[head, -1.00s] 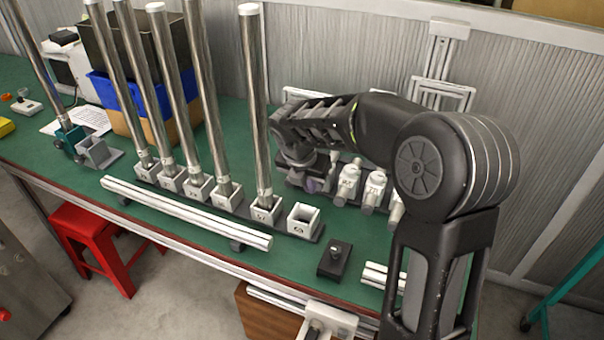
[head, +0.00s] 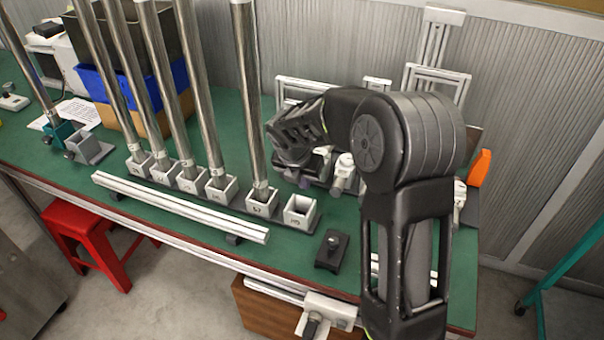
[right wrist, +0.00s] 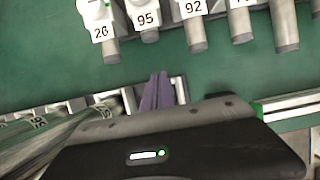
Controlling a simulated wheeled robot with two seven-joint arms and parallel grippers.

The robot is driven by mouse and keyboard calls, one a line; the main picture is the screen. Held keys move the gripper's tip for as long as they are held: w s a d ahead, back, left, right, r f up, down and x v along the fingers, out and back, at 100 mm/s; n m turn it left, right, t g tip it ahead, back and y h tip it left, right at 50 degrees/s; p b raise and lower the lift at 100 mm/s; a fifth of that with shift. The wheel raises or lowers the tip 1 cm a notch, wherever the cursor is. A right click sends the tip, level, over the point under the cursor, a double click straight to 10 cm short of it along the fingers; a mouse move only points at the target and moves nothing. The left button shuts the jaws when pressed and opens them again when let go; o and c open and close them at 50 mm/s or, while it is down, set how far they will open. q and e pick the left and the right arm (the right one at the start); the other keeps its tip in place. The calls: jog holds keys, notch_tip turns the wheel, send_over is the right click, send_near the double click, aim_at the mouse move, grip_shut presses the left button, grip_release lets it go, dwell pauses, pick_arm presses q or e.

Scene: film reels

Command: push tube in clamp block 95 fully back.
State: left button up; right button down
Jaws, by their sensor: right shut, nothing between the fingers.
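In the right wrist view, clamp block 95 (right wrist: 146,18) is white with a black number, at the top between blocks 26 (right wrist: 101,31) and 92 (right wrist: 190,9). A short grey tube end (right wrist: 150,37) sticks out of block 95 toward the bottom of the picture. My right gripper (right wrist: 159,76) has purple fingers, shut and empty. The fingertips show below that tube end, with green table between them in the picture. In the head view my right gripper (head: 303,180) is partly hidden by its own wrist. Block 95 cannot be picked out there. My left gripper is not in view.
Tall metal tubes (head: 251,100) stand in a row of square sockets left of my right gripper. An empty socket (head: 300,212) and a black block with a knob (head: 331,249) are close by. White rails (head: 180,205) lie in front. An orange object (head: 480,168) is at right.

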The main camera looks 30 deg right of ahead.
jog(key=x, duration=0.4)
jog(key=shift+s, duration=0.1)
jog(key=w+d, duration=0.1)
jog(key=w+d+p, duration=0.1)
jog(key=shift+d, duration=0.4)
jog(key=shift+w+d, duration=0.25)
jog(key=shift+d, duration=0.05)
jog(key=w+d, duration=0.2)
jog(key=d, duration=0.1)
jog(key=shift+f+p, duration=0.1)
jog(key=shift+p, duration=0.25)
jog(key=shift+a, duration=0.2)
